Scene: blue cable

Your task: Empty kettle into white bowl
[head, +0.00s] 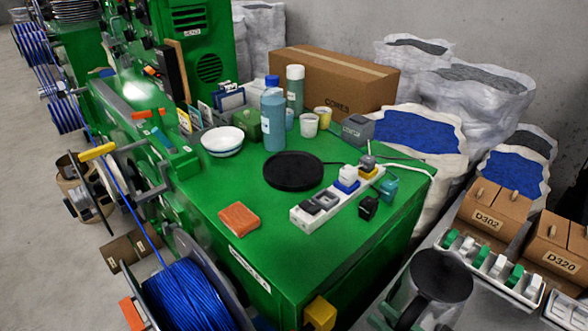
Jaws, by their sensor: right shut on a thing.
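The kettle (441,276) has a black round lid and a dark handle. It is at the bottom right, in front of the green machine top and off to its right side. My right gripper (402,318) is at the bottom edge, shut on the kettle's handle; it is partly cut off by the frame. The white bowl (222,147) stands upright on the green surface at the back left, well away from the kettle. The inside of the kettle is hidden by its lid. My left gripper is not in view.
A black round base (293,171) lies mid-surface. A power strip (325,208) with several plugs lies between it and the kettle. Blue bottle (273,120), cups (309,125) and cardboard box (335,82) stand behind. An orange block (239,219) lies front left. D302 box (492,210) is right.

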